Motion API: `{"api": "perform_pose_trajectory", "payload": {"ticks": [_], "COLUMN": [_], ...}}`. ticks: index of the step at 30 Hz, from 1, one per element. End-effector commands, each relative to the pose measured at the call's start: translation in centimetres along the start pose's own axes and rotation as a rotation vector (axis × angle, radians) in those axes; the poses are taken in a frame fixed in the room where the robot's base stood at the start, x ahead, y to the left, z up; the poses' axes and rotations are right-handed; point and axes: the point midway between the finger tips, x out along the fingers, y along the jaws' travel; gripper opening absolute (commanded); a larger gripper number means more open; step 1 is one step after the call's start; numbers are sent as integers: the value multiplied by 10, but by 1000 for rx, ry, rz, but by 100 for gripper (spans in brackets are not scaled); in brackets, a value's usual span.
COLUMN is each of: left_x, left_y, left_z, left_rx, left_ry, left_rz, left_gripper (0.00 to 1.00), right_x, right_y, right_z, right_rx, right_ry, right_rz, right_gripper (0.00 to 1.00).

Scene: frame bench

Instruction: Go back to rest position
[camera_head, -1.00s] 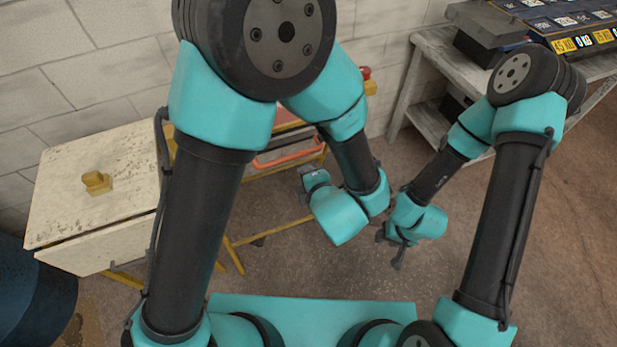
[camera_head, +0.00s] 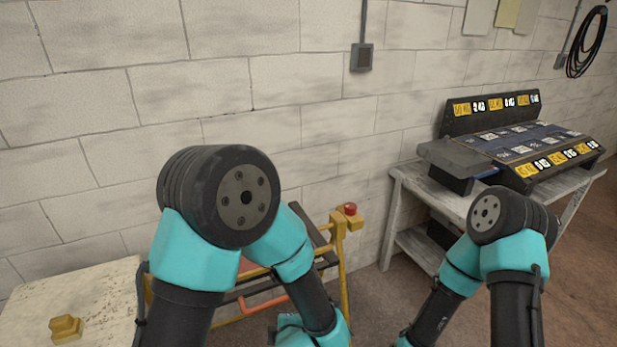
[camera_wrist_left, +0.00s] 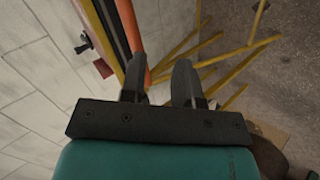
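My left gripper (camera_wrist_left: 160,85) shows in the left wrist view with its two dark fingers apart and nothing between them. Beyond the fingers are an orange bar and yellow frame legs over the floor. In the head view both my arms are folded with their elbows raised. The left gripper is cut off below the lower edge of the head view. The right gripper is also outside the head view, so its fingers are hidden.
A yellow frame (camera_head: 343,265) with a red button (camera_head: 350,209) stands behind my left arm. A pale table (camera_head: 100,300) with a yellow block (camera_head: 66,329) is at lower left. A grey bench (camera_head: 397,205) carrying a labelled sloped rack (camera_head: 525,150) stands at right against the block wall.

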Motion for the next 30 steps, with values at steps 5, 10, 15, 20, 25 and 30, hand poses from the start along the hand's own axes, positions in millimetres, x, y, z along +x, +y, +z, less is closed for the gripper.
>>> {"api": "perform_pose_trajectory", "payload": {"ticks": [5,10,15,20,25,30], "left_x": [45,75,93,99,95,89], "left_y": [-29,-64,-104,-145,-186,-208], "left_z": [-26,-48,-74,-98,-122,-134], "left_rx": [244,475,691,884,1062,1159], "left_ry": [-129,-285,-464,-656,-863,-987], "left_rz": [-113,-201,-266,-299,-295,-275], "left_gripper": [29,29,29,29,29,29], "right_x": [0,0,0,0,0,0], "right_y": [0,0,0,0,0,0], "right_z": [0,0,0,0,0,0], "right_rx": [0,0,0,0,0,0], "right_ry": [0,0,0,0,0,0], "right_rz": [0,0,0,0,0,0], "right_gripper": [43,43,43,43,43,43]}}
